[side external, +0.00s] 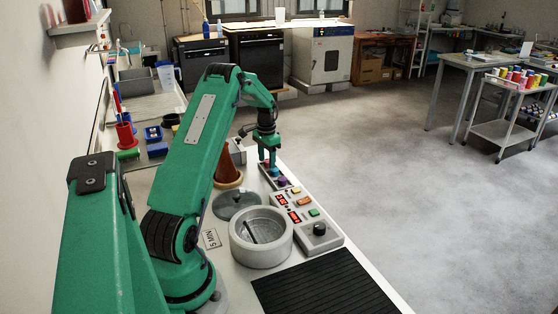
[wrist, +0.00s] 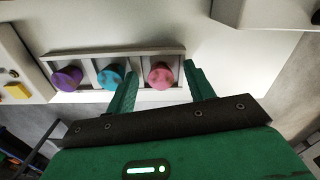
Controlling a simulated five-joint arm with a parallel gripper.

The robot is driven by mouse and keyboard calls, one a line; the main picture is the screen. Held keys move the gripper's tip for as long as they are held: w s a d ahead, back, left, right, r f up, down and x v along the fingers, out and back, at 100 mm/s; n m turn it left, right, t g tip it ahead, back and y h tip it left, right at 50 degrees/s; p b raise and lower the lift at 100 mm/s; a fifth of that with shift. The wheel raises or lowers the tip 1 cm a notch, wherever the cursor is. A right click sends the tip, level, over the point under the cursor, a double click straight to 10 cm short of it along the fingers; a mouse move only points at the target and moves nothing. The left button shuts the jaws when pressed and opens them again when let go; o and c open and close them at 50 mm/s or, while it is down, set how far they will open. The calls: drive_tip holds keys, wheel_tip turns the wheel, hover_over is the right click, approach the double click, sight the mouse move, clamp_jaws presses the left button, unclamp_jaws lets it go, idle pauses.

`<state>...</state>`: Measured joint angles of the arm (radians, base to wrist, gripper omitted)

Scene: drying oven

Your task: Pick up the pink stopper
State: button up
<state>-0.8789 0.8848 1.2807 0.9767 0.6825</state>
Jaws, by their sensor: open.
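The pink stopper (wrist: 161,75) stands in the right compartment of a grey tray (wrist: 110,55) in the wrist view. A teal stopper (wrist: 110,76) and a purple stopper (wrist: 67,78) stand in the compartments to its left. My gripper (wrist: 160,78) is open, with its two fingers apart and the pink stopper showing between their tips. In the side view my gripper (side external: 269,162) points down over the tray's far end.
A control panel (side external: 296,206) with red displays and coloured buttons lies in front of the tray. A grey round pot (side external: 261,238), a dark lid (side external: 237,200) and a brown cone (side external: 228,165) stand nearby. A black ribbed mat (side external: 325,285) lies at the bench's near end.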

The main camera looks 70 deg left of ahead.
sight(267, 161)
idle(0.4)
drive_tip(key=c, duration=1)
drive_tip(key=shift+c, duration=0.2)
drive_tip(key=shift+r, duration=0.1)
drive_tip(key=shift+r, duration=0.5)
wheel_tip(267, 161, up, 3)
drive_tip(key=shift+r, duration=0.15)
drive_tip(key=w+d+r, duration=0.4)
drive_tip(key=d+r, duration=0.2)
drive_tip(key=d, duration=0.5)
drive_tip(key=shift+r, duration=0.3)
